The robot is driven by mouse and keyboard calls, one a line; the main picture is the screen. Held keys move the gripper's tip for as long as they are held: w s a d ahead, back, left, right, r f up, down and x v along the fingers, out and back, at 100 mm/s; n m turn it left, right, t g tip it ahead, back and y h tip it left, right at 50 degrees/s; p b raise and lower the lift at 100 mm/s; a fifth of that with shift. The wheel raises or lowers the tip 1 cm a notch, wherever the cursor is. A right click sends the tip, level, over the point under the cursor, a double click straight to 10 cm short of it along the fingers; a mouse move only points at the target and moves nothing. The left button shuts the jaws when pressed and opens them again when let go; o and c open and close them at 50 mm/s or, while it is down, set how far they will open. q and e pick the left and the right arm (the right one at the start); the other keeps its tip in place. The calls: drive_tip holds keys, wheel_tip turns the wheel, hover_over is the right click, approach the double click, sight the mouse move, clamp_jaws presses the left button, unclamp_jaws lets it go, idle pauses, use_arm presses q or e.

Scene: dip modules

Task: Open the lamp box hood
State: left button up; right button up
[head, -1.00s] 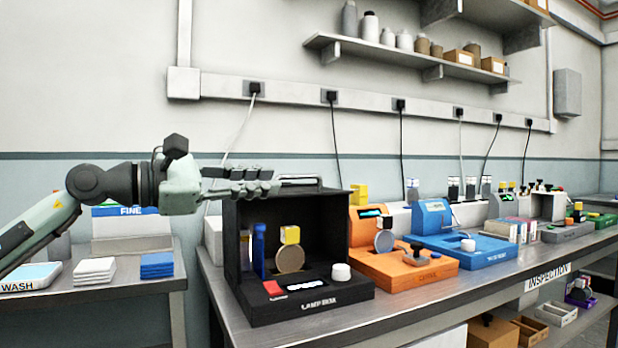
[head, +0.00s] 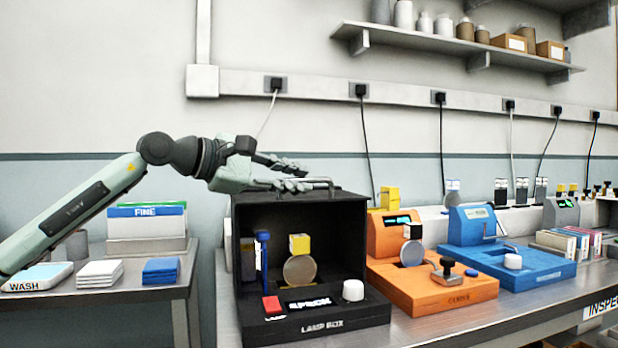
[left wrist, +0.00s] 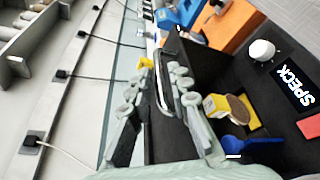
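The black lamp box (head: 320,326) stands at the left end of the bench, its front open and its hood (head: 345,196) over the interior. A metal bar handle (head: 322,181) is on top of the hood; it also shows in the left wrist view (left wrist: 161,88). My left gripper (head: 304,176) is open above the hood top, at the handle. In the left wrist view its fingers (left wrist: 163,74) are apart, one on each side of the handle. I cannot tell whether they touch it. My right gripper is not in view.
Inside the box are a grey disc (head: 300,271) with a yellow block and a blue upright part (head: 262,255). A white knob (head: 353,290) and red button (head: 271,305) are in front. An orange device (head: 440,292) stands close on the right. A side table (head: 110,299) is left.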

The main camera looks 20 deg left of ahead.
use_arm(q)
drive_tip(key=shift+x, duration=1.45)
clamp_jaws()
